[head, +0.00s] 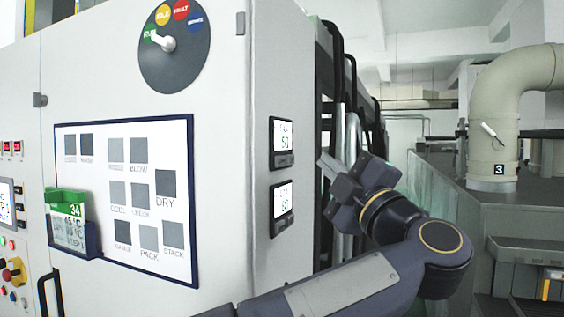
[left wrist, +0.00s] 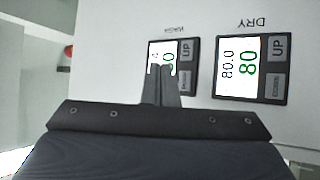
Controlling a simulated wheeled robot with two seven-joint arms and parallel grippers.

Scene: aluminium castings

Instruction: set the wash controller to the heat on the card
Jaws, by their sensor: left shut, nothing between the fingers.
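The wash controller (left wrist: 154,47) is a small black-framed display with a grey UP key. My left gripper (left wrist: 162,72) is shut and empty, its fingertips in front of the wash display, covering part of its green number and its lower key. I cannot tell whether they touch. In the head view the wash controller (head: 282,142) is the upper of two displays, and my left gripper (head: 327,166) is right of it; its small digits are unclear. The card (head: 67,222), green-topped and marked 34, sits in a dark holder at left and seems to read 45 °C. My right gripper is not in view.
The dry controller (left wrist: 238,68), showing 80.0 and a green 80, is beside the wash one; in the head view it is the lower display (head: 281,208). A dial (head: 180,62) and a board of grey squares (head: 118,255) are on the cabinet front. A pipe (head: 495,130) stands at right.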

